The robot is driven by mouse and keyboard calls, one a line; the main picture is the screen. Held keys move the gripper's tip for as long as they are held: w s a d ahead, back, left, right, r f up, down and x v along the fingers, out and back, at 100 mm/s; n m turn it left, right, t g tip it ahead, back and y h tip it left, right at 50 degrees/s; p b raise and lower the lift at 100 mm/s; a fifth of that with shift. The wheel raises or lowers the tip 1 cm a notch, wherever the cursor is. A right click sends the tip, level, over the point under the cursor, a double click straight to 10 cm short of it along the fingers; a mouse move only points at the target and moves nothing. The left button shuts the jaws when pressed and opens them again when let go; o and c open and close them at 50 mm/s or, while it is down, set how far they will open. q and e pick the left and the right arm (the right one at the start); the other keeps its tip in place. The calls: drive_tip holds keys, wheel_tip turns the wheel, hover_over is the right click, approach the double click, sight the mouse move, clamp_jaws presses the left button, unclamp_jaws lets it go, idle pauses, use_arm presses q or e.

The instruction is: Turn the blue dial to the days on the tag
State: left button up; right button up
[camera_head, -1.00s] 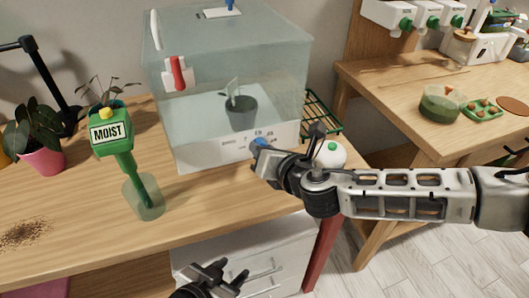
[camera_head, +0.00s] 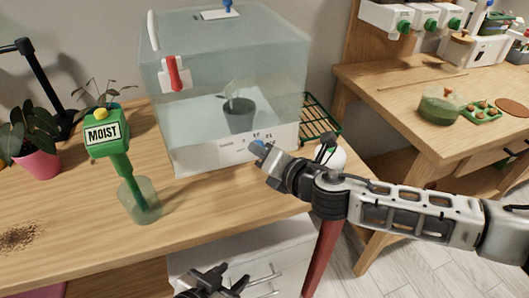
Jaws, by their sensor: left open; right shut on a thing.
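A clear glass case (camera_head: 222,85) with a white front base panel (camera_head: 196,163) stands on the wooden table. The blue dial (camera_head: 259,146) is on the right part of that panel. My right gripper (camera_head: 262,151) reaches in from the right and is shut on the dial, hiding part of it. The marks above the dial are too small to read. A white tag (camera_head: 220,14) lies on the case's top by a blue piece; its writing cannot be read. My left gripper (camera_head: 215,280) is open and empty, low in front of the table edge.
A green meter marked MOIST (camera_head: 104,135) stands in a clear cup (camera_head: 139,203) left of the case. A potted plant (camera_head: 239,115) is inside the case. A green rack (camera_head: 320,120) lies right of it. The table front is mostly clear.

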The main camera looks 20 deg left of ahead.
drive_tip(key=o, duration=1)
drive_tip(key=v, duration=1.6)
drive_tip(key=shift+f, duration=0.1)
